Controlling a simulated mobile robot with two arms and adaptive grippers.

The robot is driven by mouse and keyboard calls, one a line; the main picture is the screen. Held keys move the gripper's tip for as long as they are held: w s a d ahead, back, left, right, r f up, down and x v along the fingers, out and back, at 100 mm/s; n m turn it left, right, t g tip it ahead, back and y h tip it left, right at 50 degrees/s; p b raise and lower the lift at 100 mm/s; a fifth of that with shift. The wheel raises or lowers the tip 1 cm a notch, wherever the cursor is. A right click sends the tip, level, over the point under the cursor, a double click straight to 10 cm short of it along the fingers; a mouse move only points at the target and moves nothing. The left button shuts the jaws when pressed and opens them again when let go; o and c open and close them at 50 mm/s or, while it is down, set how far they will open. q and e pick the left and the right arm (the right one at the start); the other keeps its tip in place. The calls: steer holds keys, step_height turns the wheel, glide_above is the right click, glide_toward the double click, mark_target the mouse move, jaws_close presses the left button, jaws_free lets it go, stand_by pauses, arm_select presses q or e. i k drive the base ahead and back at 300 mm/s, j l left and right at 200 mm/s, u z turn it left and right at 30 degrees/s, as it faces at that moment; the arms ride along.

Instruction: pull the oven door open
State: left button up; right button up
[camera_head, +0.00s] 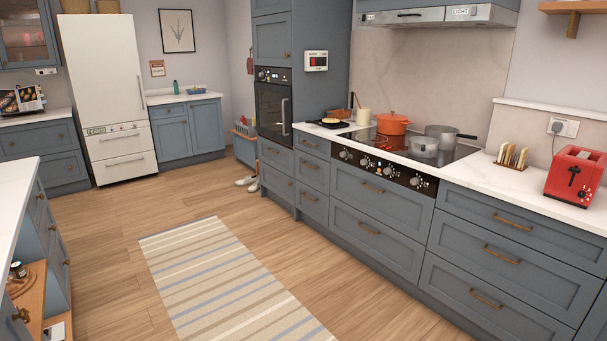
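The oven (273,105) is built into a tall blue-grey cabinet in the middle of the view, some way off. Its dark glass door looks shut. A vertical metal handle (284,117) runs along the door's right side. The control strip (272,74) with knobs sits above the door. Neither of my grippers shows in the head view.
A striped rug (228,283) lies on the wooden floor, which is mostly clear. Drawers and a hob (411,147) with pots line the right. A white counter (14,195) stands at left. Shoes (247,181) and a crate (244,131) are near the oven cabinet.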

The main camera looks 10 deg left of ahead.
mark_target(269, 100)
steer(key=i+j+u, duration=0.2)
steer(key=i+u, duration=0.15)
steer(key=i, duration=0.5)
steer(key=i+u, duration=0.3)
steer(key=i, duration=0.55)
steer(key=i+l+u, duration=0.35)
steer(key=i, duration=0.5)
steer(key=i+j, duration=0.05)
steer(key=j, duration=0.05)
